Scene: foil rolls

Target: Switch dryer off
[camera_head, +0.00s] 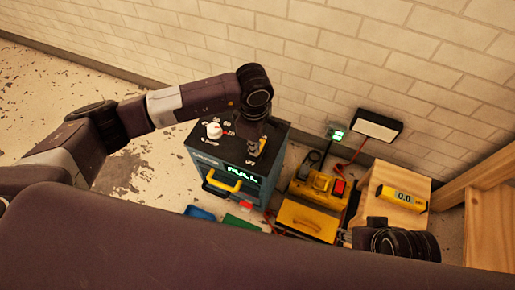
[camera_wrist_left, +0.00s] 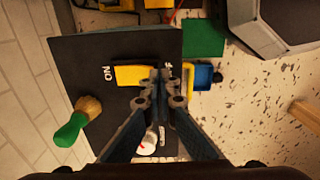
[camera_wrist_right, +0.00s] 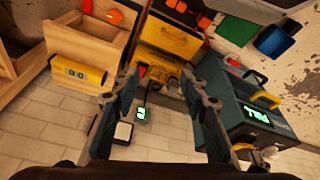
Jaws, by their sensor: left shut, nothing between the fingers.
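The dryer is a dark blue-grey box (camera_head: 207,170) by the wall, with a lit green display (camera_head: 243,173) and a yellow handle on its front. Its dark top carries a white knob (camera_head: 214,131) and a yellow switch (camera_wrist_left: 130,76) between ON and OFF marks. My left gripper (camera_wrist_left: 160,78) is shut and empty, its tips over the OFF-side end of the switch; contact is unclear. In the head view this gripper (camera_head: 261,143) partly hides the switch. My right gripper (camera_wrist_right: 157,78) is open and empty, away from the dryer (camera_wrist_right: 245,115).
A green-handled brush (camera_wrist_left: 80,122) is on the dryer top. Right of the dryer are a yellow toolbox (camera_head: 306,218), a yellow device with a red button (camera_head: 339,186) and a wooden crate (camera_head: 388,177) with a yellow meter (camera_head: 401,197). A blue tray (camera_head: 200,213) is in front.

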